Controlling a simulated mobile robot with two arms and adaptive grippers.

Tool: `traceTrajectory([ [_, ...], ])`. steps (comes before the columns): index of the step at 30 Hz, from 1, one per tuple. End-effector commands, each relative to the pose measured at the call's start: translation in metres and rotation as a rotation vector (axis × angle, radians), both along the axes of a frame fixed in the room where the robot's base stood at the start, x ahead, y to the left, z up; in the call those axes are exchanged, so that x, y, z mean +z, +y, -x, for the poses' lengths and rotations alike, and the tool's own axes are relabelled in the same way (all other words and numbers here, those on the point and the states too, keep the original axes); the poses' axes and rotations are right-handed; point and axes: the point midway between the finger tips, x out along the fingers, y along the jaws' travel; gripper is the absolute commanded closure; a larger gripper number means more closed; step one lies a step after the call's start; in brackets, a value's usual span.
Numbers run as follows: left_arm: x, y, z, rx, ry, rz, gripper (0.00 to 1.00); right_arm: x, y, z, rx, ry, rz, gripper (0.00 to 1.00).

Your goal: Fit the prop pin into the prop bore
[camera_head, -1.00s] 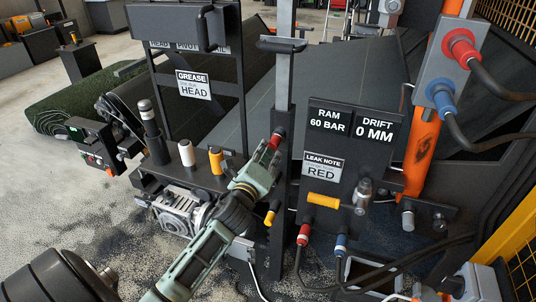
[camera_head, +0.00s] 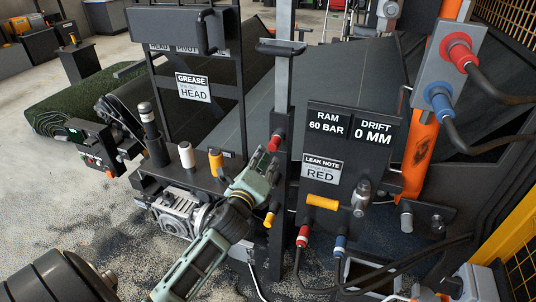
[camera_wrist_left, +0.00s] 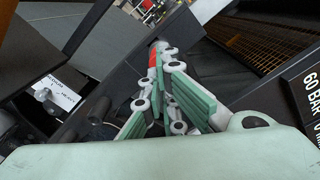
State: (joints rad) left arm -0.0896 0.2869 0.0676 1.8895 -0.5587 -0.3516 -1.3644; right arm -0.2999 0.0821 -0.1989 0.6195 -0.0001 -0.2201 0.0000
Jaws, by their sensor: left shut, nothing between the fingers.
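A red-ended pin (camera_head: 275,142), which looks like the prop pin, sticks out from the dark upright post (camera_head: 284,190). The prop bore cannot be made out; how deep the pin sits cannot be told. My left gripper (camera_head: 265,161) is shut and empty, just below and left of the red end, apart from it. In the left wrist view the red pin end (camera_wrist_left: 153,60) shows beyond the green-padded fingers (camera_wrist_left: 172,66). My right gripper is not in view.
A panel (camera_head: 350,160) with gauges, a yellow handle (camera_head: 322,202) and hoses stands right of the post. White (camera_head: 186,155) and yellow (camera_head: 215,161) cylinders stand on a bench to the left. A tall dark frame (camera_head: 194,60) rises behind.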

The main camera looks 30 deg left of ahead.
Motion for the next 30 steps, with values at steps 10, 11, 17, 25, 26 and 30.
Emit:
traceTrajectory([
  [10,-0.002,-0.009,0.038,0.0,0.003,0.002,1.0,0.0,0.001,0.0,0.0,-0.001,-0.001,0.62],
  [11,-0.002,-0.011,0.044,0.0,0.002,0.003,1.0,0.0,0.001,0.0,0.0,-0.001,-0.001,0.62],
  [17,-0.001,-0.021,0.085,0.0,0.002,0.003,1.0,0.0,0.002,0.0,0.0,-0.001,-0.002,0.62],
  [25,0.0,-0.028,0.115,0.0,0.0,0.001,1.0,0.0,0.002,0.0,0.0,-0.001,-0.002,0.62],
  [26,0.0,-0.028,0.116,0.0,0.0,0.001,1.0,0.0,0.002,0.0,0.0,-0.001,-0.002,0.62],
  [30,0.0,-0.028,0.117,0.001,-0.001,0.0,1.0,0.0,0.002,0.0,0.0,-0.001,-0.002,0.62],
])
